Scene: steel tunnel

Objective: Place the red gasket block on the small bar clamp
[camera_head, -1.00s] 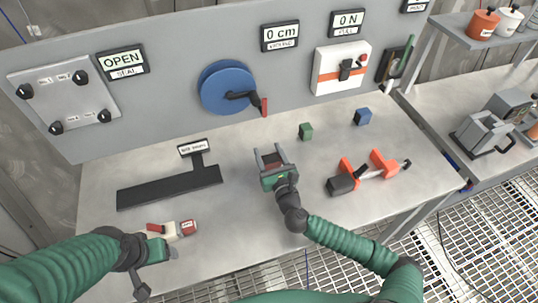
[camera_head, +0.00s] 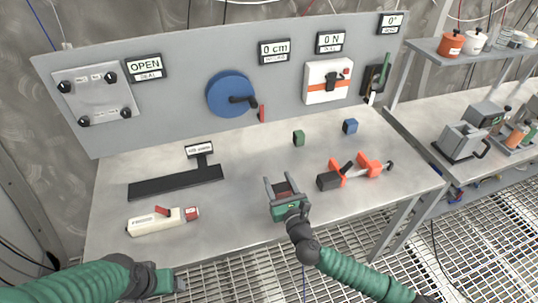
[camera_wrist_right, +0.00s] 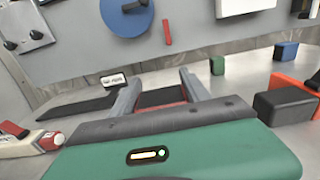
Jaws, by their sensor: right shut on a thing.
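My right gripper (camera_head: 281,182) is shut on the red gasket block (camera_head: 283,189), above the middle of the bench. In the right wrist view the block (camera_wrist_right: 162,104) shows as a dark red strip between the two grey fingers, mostly hidden by the gripper body. The small bar clamp (camera_head: 368,167), orange with black parts, lies on the bench to the right, apart from the gripper. Its orange and black ends (camera_wrist_right: 287,106) also show at the right wrist view's right edge. My left gripper (camera_head: 172,281) is at the bottom left, off the bench's front; its fingers are unclear.
A green block (camera_head: 298,138) and a blue block (camera_head: 350,126) sit behind the clamp. A black T-shaped piece (camera_head: 175,183) and a white tool with a red lever (camera_head: 162,221) lie at left. A grey panel (camera_head: 180,105) with a blue wheel (camera_head: 231,93) stands behind.

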